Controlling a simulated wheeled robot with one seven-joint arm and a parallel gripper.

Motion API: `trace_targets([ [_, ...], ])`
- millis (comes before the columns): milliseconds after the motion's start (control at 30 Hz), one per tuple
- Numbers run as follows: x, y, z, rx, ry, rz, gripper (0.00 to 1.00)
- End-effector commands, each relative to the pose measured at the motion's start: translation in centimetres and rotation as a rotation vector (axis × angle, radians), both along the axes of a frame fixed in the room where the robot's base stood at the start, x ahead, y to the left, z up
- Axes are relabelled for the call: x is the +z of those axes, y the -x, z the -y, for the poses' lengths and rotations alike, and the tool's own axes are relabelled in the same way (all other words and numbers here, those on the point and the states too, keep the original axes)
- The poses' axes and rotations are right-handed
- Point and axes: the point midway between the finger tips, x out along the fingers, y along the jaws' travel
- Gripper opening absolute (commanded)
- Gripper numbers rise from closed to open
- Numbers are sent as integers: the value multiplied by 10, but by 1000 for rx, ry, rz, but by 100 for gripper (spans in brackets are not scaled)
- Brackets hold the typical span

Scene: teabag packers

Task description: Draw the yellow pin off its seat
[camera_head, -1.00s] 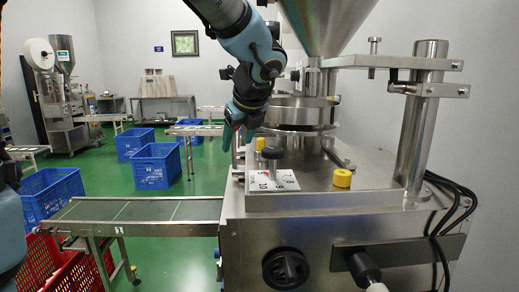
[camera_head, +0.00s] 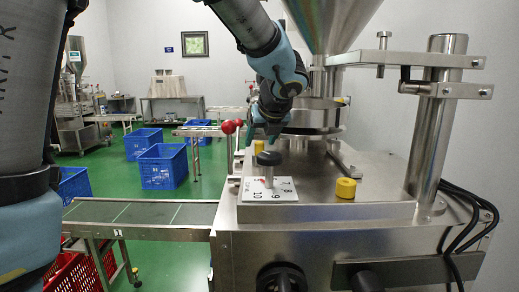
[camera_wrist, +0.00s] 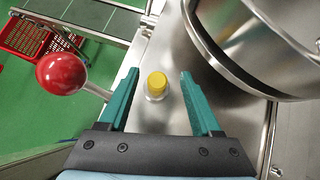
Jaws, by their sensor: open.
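The yellow pin (camera_wrist: 157,82) is a short round knob on a pale metal base, standing on the steel machine top. In the wrist view it shows between the two teal fingers of my gripper (camera_wrist: 160,74), with clear space on both sides. My gripper is open and empty. I cannot tell how far the fingertips are above the pin. In the head view my gripper (camera_head: 263,132) points down over the machine's back left part. The yellow pin (camera_head: 259,146) shows just below it, partly hidden by the black knob in front.
A red ball lever (camera_wrist: 62,73) stands left of my gripper. A steel drum (camera_wrist: 262,48) is close on the right. The black knob (camera_head: 268,158) stands on a white numbered plate (camera_head: 286,195). Another yellow cap (camera_head: 345,187) sits further right on the machine top.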

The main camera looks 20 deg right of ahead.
Motion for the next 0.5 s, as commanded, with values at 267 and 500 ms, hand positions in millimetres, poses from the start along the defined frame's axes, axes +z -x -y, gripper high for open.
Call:
trace_targets([
  [267,-29,-27,1,3,-3,-1,65],
  [500,-34,-32,3,1,0,-1,65],
])
